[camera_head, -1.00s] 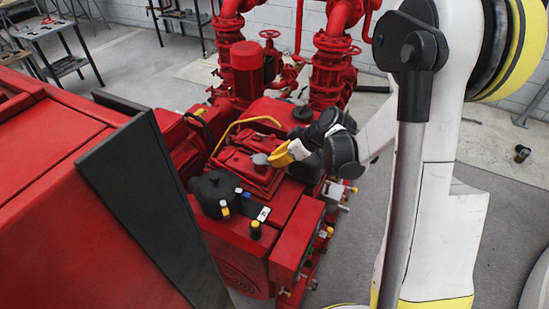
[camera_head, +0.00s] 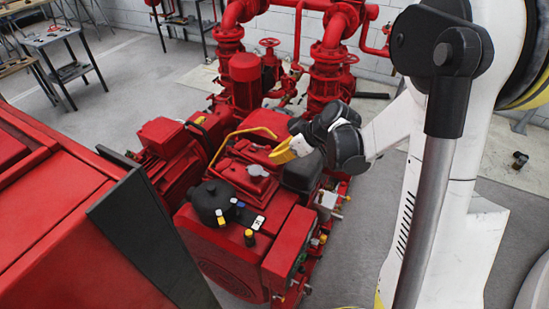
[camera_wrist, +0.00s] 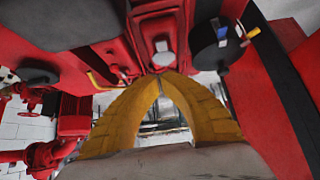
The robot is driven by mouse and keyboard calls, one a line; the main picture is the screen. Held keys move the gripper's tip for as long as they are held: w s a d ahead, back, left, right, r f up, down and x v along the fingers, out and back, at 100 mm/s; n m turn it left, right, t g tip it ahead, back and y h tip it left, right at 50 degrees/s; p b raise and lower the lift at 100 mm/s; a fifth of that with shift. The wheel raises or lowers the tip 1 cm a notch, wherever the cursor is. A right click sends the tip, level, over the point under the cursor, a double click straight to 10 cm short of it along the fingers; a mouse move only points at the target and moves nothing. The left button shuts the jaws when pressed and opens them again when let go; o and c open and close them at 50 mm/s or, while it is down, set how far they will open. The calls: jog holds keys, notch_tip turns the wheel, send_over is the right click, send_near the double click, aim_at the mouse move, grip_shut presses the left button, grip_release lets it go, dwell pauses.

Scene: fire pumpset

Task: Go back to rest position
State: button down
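The red fire pumpset (camera_head: 245,230) fills the middle of the head view, with a grey cap (camera_head: 257,171), a black round canister (camera_head: 211,197) and a yellow curved handle (camera_head: 240,133) on top. My gripper (camera_head: 283,153) hangs beside the top of the pumpset at the end of my white arm. In the wrist view, its two yellow fingers (camera_wrist: 160,77) arch together and their tips meet, with nothing visible between them. The grey cap (camera_wrist: 163,55) and the black canister (camera_wrist: 217,45) lie beyond the fingertips. Contact with the pumpset cannot be told.
A large red cabinet with a dark edge panel (camera_head: 150,235) stands close at the left. Red vertical pipes with valves (camera_head: 328,75) rise behind the pumpset. Metal tables (camera_head: 62,62) stand at the far left. Grey floor is open at the right, with a small dark object (camera_head: 520,160).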

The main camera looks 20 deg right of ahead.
jog(key=s+r+m+h+p, duration=0.1)
jog(key=s+r+m+h, duration=0.2)
jog(key=s+r, duration=0.4)
jog(key=s+a+r+m+t+h, duration=0.1)
jog(key=s+r+m, duration=0.5)
jog(key=s, duration=0.8)
jog(key=shift+s+a+r+h+p, duration=0.15)
jog(key=shift+s+r+h+p, duration=0.2)
jog(key=shift+r+h, duration=0.6)
jog(key=shift+r, duration=0.1)
